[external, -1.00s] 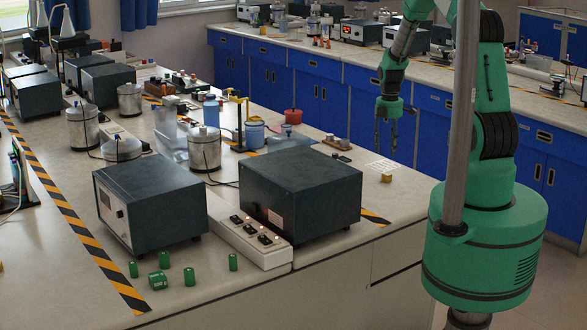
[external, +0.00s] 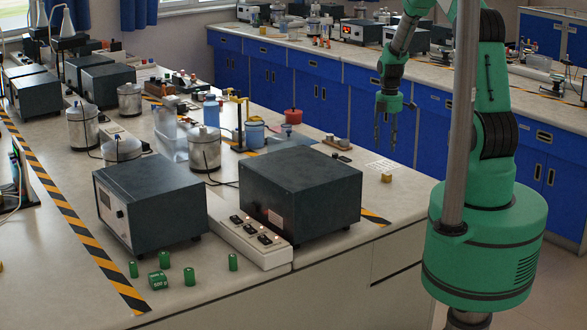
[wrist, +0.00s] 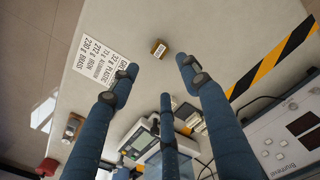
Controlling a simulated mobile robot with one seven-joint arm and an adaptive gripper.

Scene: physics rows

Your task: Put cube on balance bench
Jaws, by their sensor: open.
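A small brass-coloured cube (external: 387,177) with a pale label sits near the right edge of the light bench (external: 300,185). In the wrist view, the cube (wrist: 159,48) lies beyond the fingertips, nothing touching it. My gripper (external: 385,146) hangs pointing down above and behind the cube in the external view. Its fingers (wrist: 160,75) are spread and empty in the wrist view. A device with a small display (wrist: 138,138), possibly a balance, shows partly behind the fingers on the same bench.
A printed sheet of weights (wrist: 97,62) lies beside the cube. A dark box instrument (external: 300,190) and a switch strip (external: 255,243) stand left of it.

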